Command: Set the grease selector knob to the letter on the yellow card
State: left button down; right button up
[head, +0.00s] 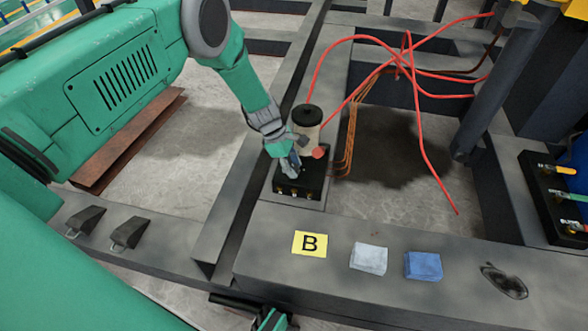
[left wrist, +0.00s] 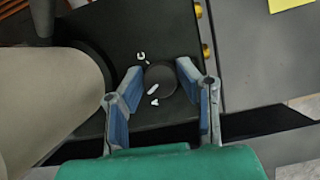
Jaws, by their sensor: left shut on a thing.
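The black grease box (head: 286,185) stands on the dark beam, with a pale cylinder under a black lid (head: 307,115) on it. The yellow card (head: 309,244) shows the letter B and lies flat on the beam in front. The round dark selector knob (left wrist: 164,76) is on the box top in the left wrist view. Its white mark points to the lower left, near the letter A (left wrist: 154,101). The letter C (left wrist: 141,56) is at its upper left; no B shows by the knob. My left gripper (head: 291,168) is shut on the knob, one finger on either side.
Red hoses (head: 420,130) arch behind the box. Two dark wedges (head: 129,233) sit at left. A valve panel (head: 548,200) stands at far right.

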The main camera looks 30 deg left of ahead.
pick_arm(q)
jog(key=m, duration=0.1)
jog(key=m+g+b, duration=0.1)
jog(key=shift+a+f+m, duration=0.1)
jog(key=shift+a+m, duration=0.15)
jog(key=shift+m, duration=0.15)
jog(key=shift+w+m+g, duration=0.15)
jog(key=shift+m+g, duration=0.55)
jog(key=shift+m, duration=1.1)
jog(key=shift+y, duration=0.3)
jog(key=c, duration=1.2)
grip_release()
jog(key=shift+d, duration=0.15)
